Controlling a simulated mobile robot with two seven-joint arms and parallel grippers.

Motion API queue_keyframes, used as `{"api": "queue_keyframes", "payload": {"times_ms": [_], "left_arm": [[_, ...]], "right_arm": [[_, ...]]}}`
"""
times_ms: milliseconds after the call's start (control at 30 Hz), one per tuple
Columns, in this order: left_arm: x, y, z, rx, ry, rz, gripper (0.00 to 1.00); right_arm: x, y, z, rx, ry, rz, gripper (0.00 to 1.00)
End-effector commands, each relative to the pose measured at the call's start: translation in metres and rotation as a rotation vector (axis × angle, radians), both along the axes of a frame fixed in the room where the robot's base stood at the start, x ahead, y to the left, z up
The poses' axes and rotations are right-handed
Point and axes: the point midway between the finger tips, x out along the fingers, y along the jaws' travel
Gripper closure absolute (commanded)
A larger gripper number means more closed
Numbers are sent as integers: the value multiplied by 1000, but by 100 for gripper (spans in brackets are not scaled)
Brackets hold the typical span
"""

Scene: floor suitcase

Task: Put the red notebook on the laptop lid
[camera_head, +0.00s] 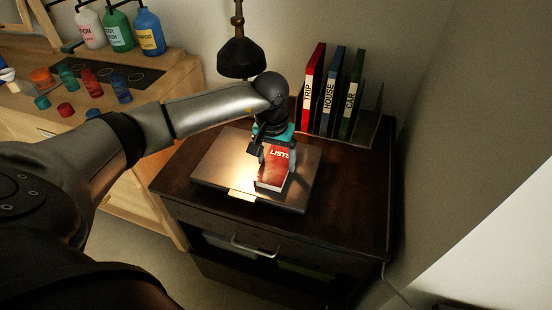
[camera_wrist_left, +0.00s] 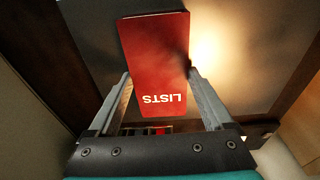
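The red notebook (camera_head: 272,177), marked LISTS, is over the middle of the closed grey laptop's lid (camera_head: 221,168) on the dark cabinet. I cannot tell whether it touches the lid or hangs just above it. My left gripper (camera_head: 277,158) comes down from above with one finger at each long side of the notebook. In the left wrist view the notebook (camera_wrist_left: 155,55) fills the space between the fingertips (camera_wrist_left: 160,74), which meet its edges. My right gripper is in neither view.
Red, blue and green binders (camera_head: 331,92) stand in a rack at the cabinet's back. A dark lamp (camera_head: 241,58) hangs behind the laptop. Bottles (camera_head: 118,30) and small coloured cups (camera_head: 90,82) stand on the wooden counter at left. The cabinet top (camera_head: 345,190) is clear at right.

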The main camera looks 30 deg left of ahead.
Motion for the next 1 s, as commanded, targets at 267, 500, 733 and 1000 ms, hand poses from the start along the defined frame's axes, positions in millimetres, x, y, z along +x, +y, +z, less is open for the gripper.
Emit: {"api": "queue_keyframes", "payload": {"times_ms": [267, 500, 733, 1000], "left_arm": [[0, 0, 1, 0, 0, 0, 0], [0, 0, 10, 1, -3, 0, 0], [-5, 0, 58, 1, -5, -2, 0], [-12, -1, 107, 1, -3, 0, 0]], "right_arm": [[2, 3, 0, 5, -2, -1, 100], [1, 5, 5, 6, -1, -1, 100], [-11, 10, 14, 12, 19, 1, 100], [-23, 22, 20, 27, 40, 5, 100]]}}
